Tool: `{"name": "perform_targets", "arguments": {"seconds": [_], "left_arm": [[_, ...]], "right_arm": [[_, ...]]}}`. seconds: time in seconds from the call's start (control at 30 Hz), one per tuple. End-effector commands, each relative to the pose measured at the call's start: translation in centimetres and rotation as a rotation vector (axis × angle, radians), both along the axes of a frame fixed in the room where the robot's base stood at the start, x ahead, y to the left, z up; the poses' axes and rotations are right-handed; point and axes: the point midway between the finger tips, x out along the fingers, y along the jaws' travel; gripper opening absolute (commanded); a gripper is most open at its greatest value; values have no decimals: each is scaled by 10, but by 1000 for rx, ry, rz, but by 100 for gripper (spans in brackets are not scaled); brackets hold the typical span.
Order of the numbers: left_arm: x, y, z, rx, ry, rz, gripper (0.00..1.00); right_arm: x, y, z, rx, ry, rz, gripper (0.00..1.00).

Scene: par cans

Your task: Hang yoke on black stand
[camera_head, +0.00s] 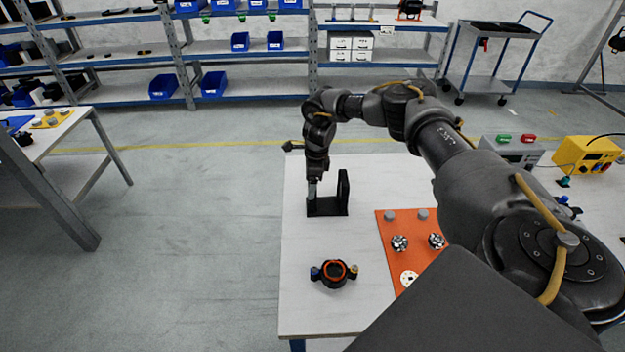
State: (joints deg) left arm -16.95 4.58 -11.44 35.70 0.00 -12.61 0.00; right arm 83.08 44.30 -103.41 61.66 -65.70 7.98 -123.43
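A black bracket (343,188) stands on the white table, with a flat base and an upright plate at its right. I take it for the yoke. My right gripper (312,190) points down at the bracket's left side, its tip by the base. It hides that side, so I cannot tell whether a second upright is there or whether the fingers grip it. No black stand is clear to me on the table. A dark framed stand (604,62) is cut off at the upper right edge. My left gripper is not in view.
On the white table (305,312) are a round black-and-orange part (334,273) with side knobs and an orange mat (392,240) with small discs. A grey box (512,150) and a yellow box (588,155) stand at right.

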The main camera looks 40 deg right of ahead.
Motion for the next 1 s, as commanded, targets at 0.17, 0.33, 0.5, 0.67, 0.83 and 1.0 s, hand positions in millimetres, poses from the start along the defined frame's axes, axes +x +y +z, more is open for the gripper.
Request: {"name": "perform_targets", "arguments": {"seconds": [0.17,0.33,0.5,0.67,0.83,1.0], "left_arm": [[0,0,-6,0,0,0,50],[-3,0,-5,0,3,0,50],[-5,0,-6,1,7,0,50],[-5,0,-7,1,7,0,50],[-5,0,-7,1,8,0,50],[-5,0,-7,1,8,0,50]], "right_arm": [[0,-1,-8,0,0,-2,51],[-1,-1,-7,0,0,-2,51],[-1,-1,-8,0,0,-1,51],[1,0,-8,0,0,-1,51],[1,0,-8,0,0,-1,51],[1,0,-8,0,0,-1,51]]}}
